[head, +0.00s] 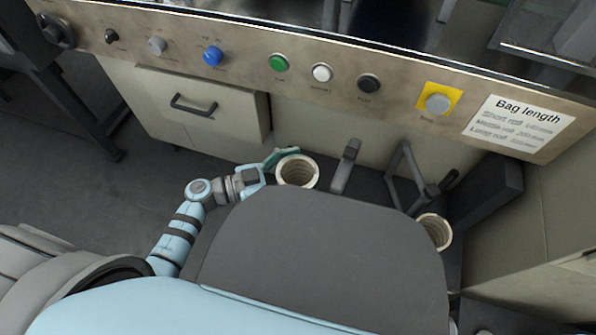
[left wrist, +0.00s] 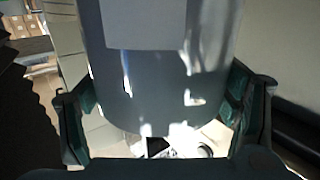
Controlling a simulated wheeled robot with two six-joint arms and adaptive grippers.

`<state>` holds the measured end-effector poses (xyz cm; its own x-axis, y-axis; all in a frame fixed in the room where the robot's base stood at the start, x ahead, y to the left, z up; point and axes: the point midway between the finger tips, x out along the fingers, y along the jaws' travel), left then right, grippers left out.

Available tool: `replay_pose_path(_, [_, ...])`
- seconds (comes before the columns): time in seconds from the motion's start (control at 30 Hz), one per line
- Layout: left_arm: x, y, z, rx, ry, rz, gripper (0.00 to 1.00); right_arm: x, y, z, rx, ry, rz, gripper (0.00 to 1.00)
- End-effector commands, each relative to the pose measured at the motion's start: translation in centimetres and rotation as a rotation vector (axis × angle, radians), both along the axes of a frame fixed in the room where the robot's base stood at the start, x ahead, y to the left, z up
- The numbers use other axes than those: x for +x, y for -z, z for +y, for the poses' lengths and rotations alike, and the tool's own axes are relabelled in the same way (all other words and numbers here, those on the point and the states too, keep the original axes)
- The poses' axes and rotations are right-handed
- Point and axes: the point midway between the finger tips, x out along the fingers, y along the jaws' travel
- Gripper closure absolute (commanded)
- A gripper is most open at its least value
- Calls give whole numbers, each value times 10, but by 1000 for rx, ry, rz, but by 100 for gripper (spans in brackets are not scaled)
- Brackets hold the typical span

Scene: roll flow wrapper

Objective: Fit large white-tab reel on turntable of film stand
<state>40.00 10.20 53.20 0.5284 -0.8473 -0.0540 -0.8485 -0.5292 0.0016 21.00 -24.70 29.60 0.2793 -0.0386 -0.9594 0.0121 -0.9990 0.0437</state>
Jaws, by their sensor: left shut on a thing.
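My left gripper (head: 272,168) is shut on a reel (head: 297,171), whose pale ring-shaped end and hollow core face up in the head view. In the left wrist view the reel (left wrist: 150,85) fills the space between the two green fingers as a shiny grey cylinder. A paler rectangular patch shows on its upper side; I cannot tell whether this is the white tab. Another reel (head: 436,232) shows a pale round end at the right, partly hidden by my body. I cannot make out the turntable of the film stand. My right gripper is not in view.
A dark upright post (head: 345,166) stands right of the held reel, and a dark angled frame (head: 408,178) stands farther right. The machine's button panel (head: 320,73) runs across above, over a cabinet with a drawer (head: 200,105). Open floor lies at the left.

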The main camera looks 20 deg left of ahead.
Motion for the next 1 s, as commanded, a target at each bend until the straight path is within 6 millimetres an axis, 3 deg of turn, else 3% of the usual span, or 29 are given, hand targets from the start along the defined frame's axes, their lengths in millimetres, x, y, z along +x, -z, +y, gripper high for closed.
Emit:
replay_pose_path(0.33, [1, -1, -1, -1, 0, -2, 80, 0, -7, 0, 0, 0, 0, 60])
replay_pose_path(1.0, [1, 11, -1, -2, 0, -1, 80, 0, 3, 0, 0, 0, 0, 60])
